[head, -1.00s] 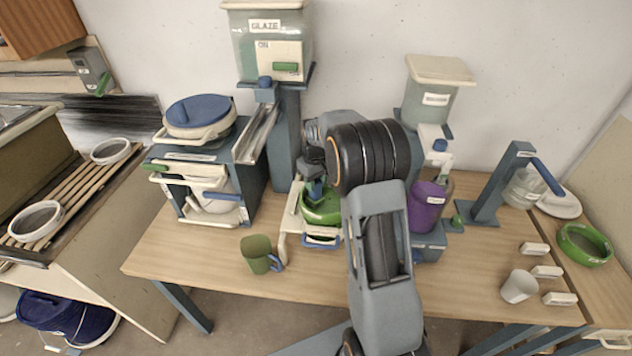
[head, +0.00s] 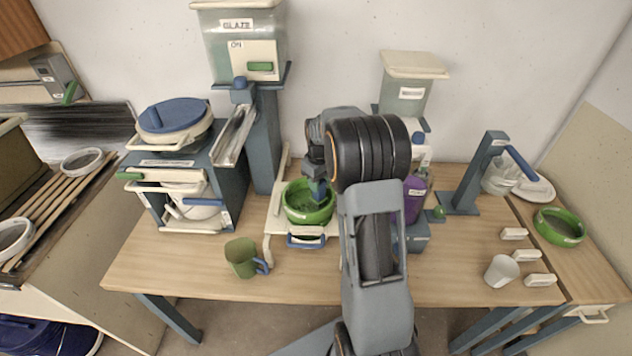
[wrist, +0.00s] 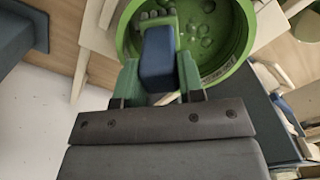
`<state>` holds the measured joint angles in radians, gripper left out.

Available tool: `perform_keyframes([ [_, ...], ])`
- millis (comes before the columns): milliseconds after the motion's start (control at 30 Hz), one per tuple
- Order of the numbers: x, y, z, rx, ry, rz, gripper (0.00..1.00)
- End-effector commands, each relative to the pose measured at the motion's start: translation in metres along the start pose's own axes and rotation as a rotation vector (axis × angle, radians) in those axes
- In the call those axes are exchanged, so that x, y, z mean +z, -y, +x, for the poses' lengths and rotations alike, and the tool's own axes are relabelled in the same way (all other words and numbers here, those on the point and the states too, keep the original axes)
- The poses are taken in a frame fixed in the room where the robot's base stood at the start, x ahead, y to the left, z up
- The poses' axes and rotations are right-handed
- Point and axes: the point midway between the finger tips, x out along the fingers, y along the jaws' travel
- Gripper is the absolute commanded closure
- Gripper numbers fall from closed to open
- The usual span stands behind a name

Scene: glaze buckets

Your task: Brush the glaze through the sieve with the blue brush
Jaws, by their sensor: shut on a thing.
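My gripper (wrist: 158,82) is shut on the blue brush (wrist: 157,58); its blue handle sits between the green fingers. Rounded blobs show on the green floor inside. In the head view the sieve (head: 308,217) sits on a pale stand on the table, with my gripper (head: 318,190) over its right part. My arm hides some of what lies to the right.
A green mug (head: 241,258) stands at the front left of the stand. A purple container (head: 413,200) stands right of my arm. The glaze tank (head: 240,40) is behind on a post. A white cup (head: 501,271) and another green round vessel (head: 560,227) are at the right.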

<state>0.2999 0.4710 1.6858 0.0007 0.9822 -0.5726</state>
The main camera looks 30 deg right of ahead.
Motion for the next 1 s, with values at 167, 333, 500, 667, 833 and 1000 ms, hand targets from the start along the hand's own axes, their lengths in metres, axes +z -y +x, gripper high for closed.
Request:
perform_keyframes([
  [167, 0.004, 0.000, 0.006, -0.006, 0.015, 0.001, 1.00],
  [333, -0.001, 0.007, 0.006, -0.006, 0.015, 0.001, 1.00],
  [500, -0.011, 0.023, 0.006, -0.007, 0.013, -0.003, 1.00],
  [667, -0.019, 0.036, 0.006, -0.007, 0.012, -0.004, 1.00],
  [833, -0.028, 0.049, 0.006, -0.007, 0.011, -0.003, 1.00],
  [1000, -0.034, 0.058, 0.006, -0.007, 0.011, 0.000, 1.00],
])
